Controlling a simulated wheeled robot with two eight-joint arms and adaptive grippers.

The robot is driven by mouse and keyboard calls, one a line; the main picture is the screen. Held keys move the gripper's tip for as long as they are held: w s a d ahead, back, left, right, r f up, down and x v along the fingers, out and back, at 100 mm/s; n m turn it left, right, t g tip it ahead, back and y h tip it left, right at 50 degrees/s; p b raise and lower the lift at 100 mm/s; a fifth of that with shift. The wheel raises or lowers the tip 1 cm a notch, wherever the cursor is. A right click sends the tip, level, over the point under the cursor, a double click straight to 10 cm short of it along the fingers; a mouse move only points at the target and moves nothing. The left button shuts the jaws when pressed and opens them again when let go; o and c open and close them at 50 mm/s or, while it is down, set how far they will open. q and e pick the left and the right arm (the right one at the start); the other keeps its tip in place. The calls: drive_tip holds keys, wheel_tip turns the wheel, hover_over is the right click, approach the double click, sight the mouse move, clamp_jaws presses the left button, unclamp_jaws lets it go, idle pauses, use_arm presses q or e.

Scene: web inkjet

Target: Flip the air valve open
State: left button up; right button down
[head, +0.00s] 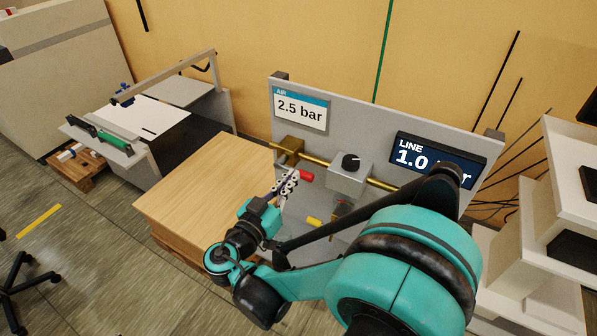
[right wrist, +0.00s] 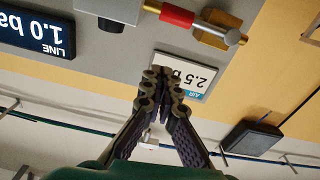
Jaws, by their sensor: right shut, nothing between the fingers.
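The air valve is a brass block (head: 290,149) at the left end of the brass pipe on a grey panel. A red handle (head: 305,175) shows just below it, to the right of my right gripper (head: 288,181). In the right wrist view the red handle (right wrist: 177,15) and the brass valve body (right wrist: 218,28) are at the top edge. There my right gripper (right wrist: 164,83) has its fingertips together and empty, apart from the handle in the picture. The head view does not show clearly whether the fingers touch the handle. My left gripper is not in view.
The panel carries an AIR sign reading 2.5 bar (head: 300,107), a LINE display (head: 436,158) showing 1.0, and a regulator with a black knob (head: 350,162). A yellow handle (head: 314,222) sits lower. A wooden-topped block (head: 205,185) stands left of the panel.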

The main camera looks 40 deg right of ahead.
drive_tip(key=v, duration=0.5)
drive_tip(key=shift+w+a+f, duration=0.1)
drive_tip(key=shift+a+f, duration=0.15)
drive_tip(key=shift+a, duration=0.1)
